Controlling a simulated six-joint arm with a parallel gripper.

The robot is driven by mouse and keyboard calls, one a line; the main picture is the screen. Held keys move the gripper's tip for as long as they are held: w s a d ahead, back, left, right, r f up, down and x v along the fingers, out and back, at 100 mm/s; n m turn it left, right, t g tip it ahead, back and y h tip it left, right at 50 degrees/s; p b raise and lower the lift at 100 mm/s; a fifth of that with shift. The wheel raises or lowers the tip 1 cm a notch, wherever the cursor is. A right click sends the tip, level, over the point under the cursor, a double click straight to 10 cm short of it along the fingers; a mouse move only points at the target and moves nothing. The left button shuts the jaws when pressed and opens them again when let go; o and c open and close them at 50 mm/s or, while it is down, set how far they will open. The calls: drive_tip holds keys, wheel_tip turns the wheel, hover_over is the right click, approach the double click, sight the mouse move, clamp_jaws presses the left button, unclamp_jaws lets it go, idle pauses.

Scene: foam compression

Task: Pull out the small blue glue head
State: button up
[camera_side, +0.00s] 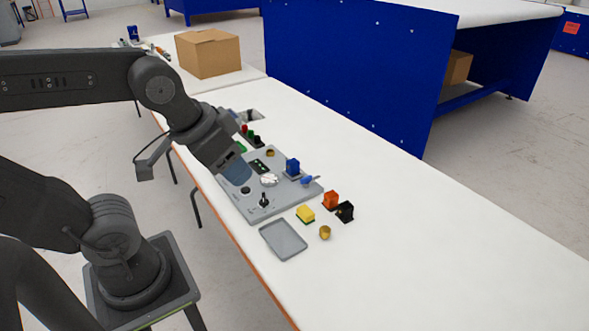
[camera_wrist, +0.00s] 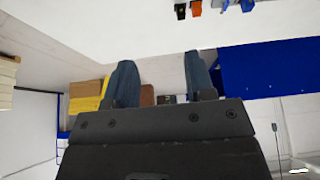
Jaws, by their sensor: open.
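A small blue piece (camera_side: 309,180), which looks like the glue head, sits at the right edge of the grey board (camera_side: 254,205) in the side view. It is too small to tell how it is seated. A larger blue block (camera_side: 292,168) stands just behind it on the board. My gripper (camera_side: 237,172) hangs over the left part of the board, apart from both blue pieces. In the wrist view its two blue-grey fingers (camera_wrist: 158,78) stand wide apart with nothing between them. The glue head cannot be made out for certain in the wrist view.
A yellow block (camera_side: 305,213), an orange block (camera_side: 331,200), a black block (camera_side: 345,211) and a brass cylinder (camera_side: 325,232) stand near the board. A grey tray (camera_side: 283,239) lies in front. The table's right side is clear.

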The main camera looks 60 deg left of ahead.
drive_tip(key=o, duration=0.4)
drive_tip(key=shift+g, duration=0.4)
drive_tip(key=w, duration=0.1)
drive_tip(key=w+a+r, duration=0.1)
drive_tip(key=w, duration=0.3)
drive_tip(key=shift+a+r, duration=0.3)
drive_tip(key=shift+r, duration=0.1)
drive_tip(key=shift+o, duration=0.4)
drive_tip(key=w+a, duration=0.3)
drive_tip(key=w, duration=0.4)
drive_tip(key=shift+a+r+g+y, duration=0.15)
drive_tip(key=shift+r+g+y, duration=0.15)
drive_tip(key=shift+g, duration=0.1)
drive_tip(key=g, duration=0.4)
hover_over(293, 161)
wheel_tip(293, 161, down, 24)
drive_tip(key=shift+f, duration=0.4)
drive_tip(key=shift+f, duration=0.1)
drive_tip(key=shift+f, duration=4.4)
